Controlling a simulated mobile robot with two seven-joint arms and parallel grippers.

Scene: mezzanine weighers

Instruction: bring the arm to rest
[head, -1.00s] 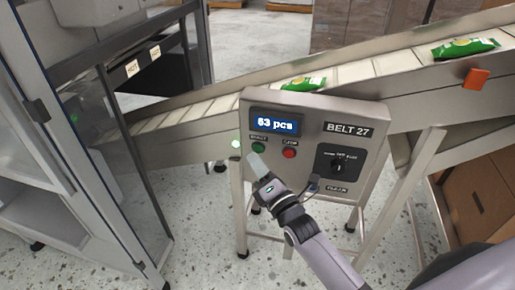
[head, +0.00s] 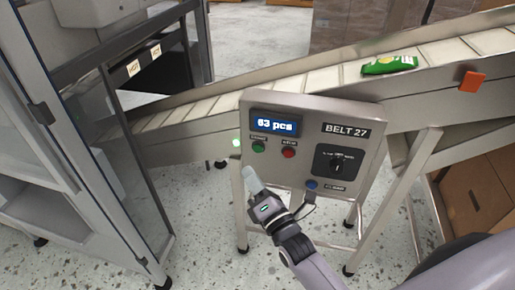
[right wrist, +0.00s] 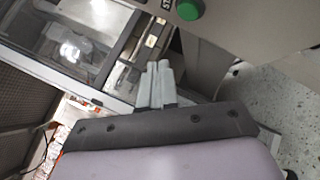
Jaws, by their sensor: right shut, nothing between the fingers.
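My right gripper (head: 252,180) is in front of the lower left part of the BELT 27 control panel (head: 345,112) in the head view. Its pale fingers are shut and empty, below the green button (head: 258,146) and apart from it. In the right wrist view the closed fingers (right wrist: 157,82) point up the picture, and the green button (right wrist: 190,9) shows above them to the right. The panel also has a red button (head: 289,152), a dark rotary knob (head: 337,164), a blue button (head: 311,184) and a display (head: 274,124) reading 63 pcs. My left gripper is not in view.
A sloping conveyor belt (head: 335,76) runs behind the panel, with a green packet (head: 389,65) on it. An orange block (head: 473,80) sits on the conveyor's side. A glass-sided cabinet (head: 130,170) stands on the left. Speckled floor (head: 205,235) is open between the cabinet and the panel's legs.

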